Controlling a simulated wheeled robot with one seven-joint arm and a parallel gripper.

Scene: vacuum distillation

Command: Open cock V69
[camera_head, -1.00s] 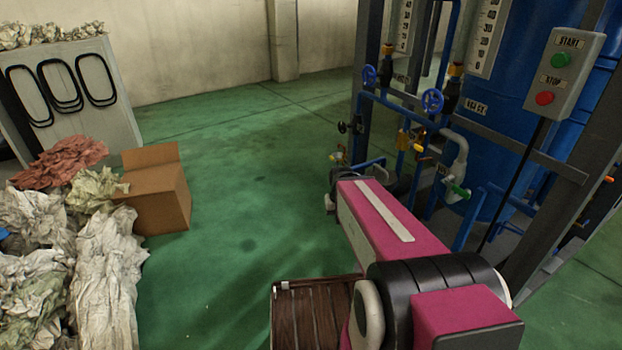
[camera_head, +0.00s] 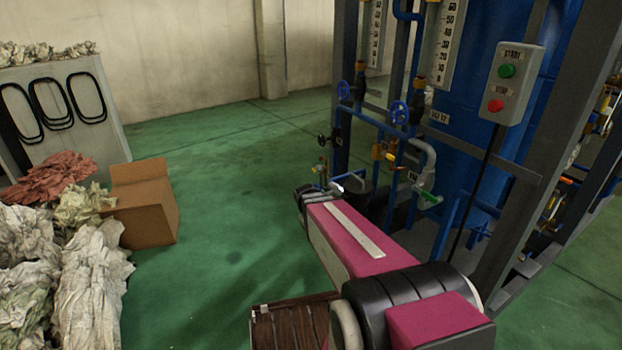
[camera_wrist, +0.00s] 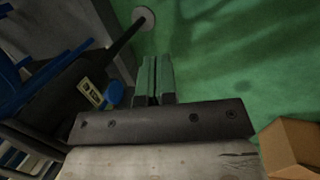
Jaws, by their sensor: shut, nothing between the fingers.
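Several valves sit on the blue pipework in the head view: two blue handwheels (camera_head: 399,112), a black handle (camera_head: 323,141), a yellow valve body (camera_head: 378,150) and a green lever (camera_head: 430,199). The tags beside them are too small to read, so I cannot tell which is cock V69. My gripper (camera_wrist: 154,78) shows in the wrist view with its two fingers together and empty, above green floor. It touches no valve there. A pale tag (camera_wrist: 90,93) and a blue round part (camera_wrist: 114,94) lie left of the fingers in the wrist view.
A START/STOP box (camera_head: 514,84) stands on a post before the blue tank (camera_head: 483,80). A grey frame post (camera_head: 535,150) rises right of my arm. A cardboard box (camera_head: 146,215) and crumpled sheets (camera_head: 95,265) lie left. Green floor between is clear.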

